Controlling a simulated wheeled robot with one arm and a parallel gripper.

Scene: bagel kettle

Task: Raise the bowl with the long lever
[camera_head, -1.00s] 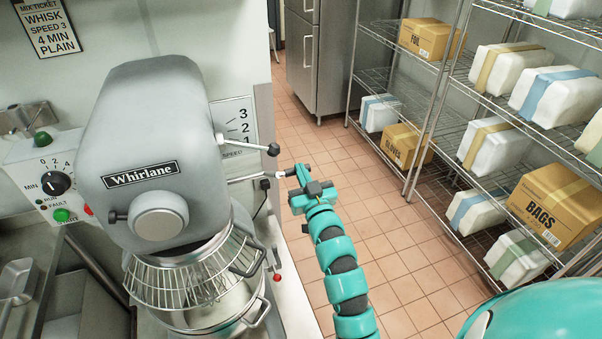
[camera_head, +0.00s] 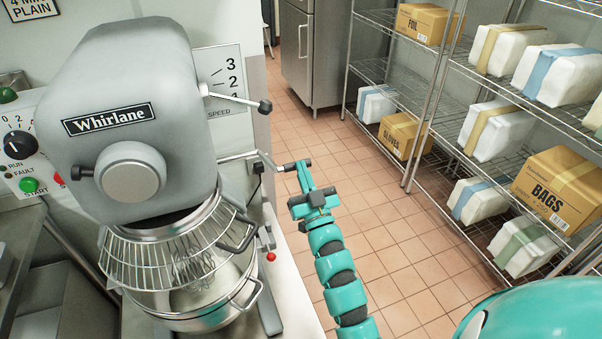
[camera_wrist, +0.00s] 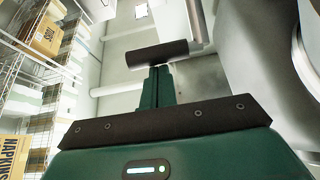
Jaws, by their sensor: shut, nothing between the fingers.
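The steel mixer (camera_head: 150,90) stands at left with its bowl (camera_head: 190,300) below the wire guard (camera_head: 160,262). A whisk shows inside the bowl. The long lever (camera_head: 238,156) is a thin metal rod reaching out from the mixer's right side, with a dark end piece (camera_head: 267,161). My gripper (camera_head: 299,168) is shut and empty, just right of that end. In the wrist view its green fingers (camera_wrist: 158,84) are together, and a dark cylinder (camera_wrist: 157,53), apparently the lever's grip, lies crosswise at their tips. Whether they touch is unclear.
A speed lever (camera_head: 238,98) with a black knob sits above the long lever. A small red knob (camera_head: 270,257) is beside the bowl. Wire shelves (camera_head: 440,120) with boxes and packs stand right. The tiled floor (camera_head: 385,215) between is clear.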

